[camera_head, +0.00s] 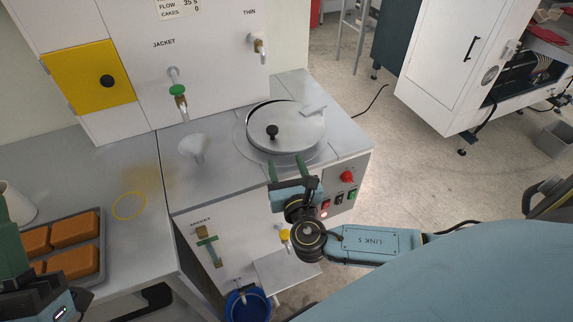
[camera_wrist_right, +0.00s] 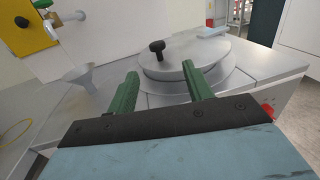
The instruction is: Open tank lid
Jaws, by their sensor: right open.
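The tank lid (camera_head: 285,132) is a round metal disc with a black knob (camera_head: 272,132). It lies on the round tank opening in the top of the white machine (camera_head: 235,180). In the right wrist view the lid (camera_wrist_right: 190,62) and its knob (camera_wrist_right: 157,47) show just beyond my fingers. My right gripper (camera_head: 287,168) is open and empty, its green fingers at the near edge of the lid, apart from the knob. It also shows in the right wrist view (camera_wrist_right: 160,85). My left gripper (camera_head: 12,250) is partly in view at the lower left; its fingertips are not clear.
A funnel (camera_head: 193,147) stands left of the tank. Pipes with valves (camera_head: 178,92) hang above the machine top. A tray of orange-brown blocks (camera_head: 75,245) lies at left. Red switches (camera_head: 347,176) are on the front panel. A blue bucket (camera_head: 247,305) stands below.

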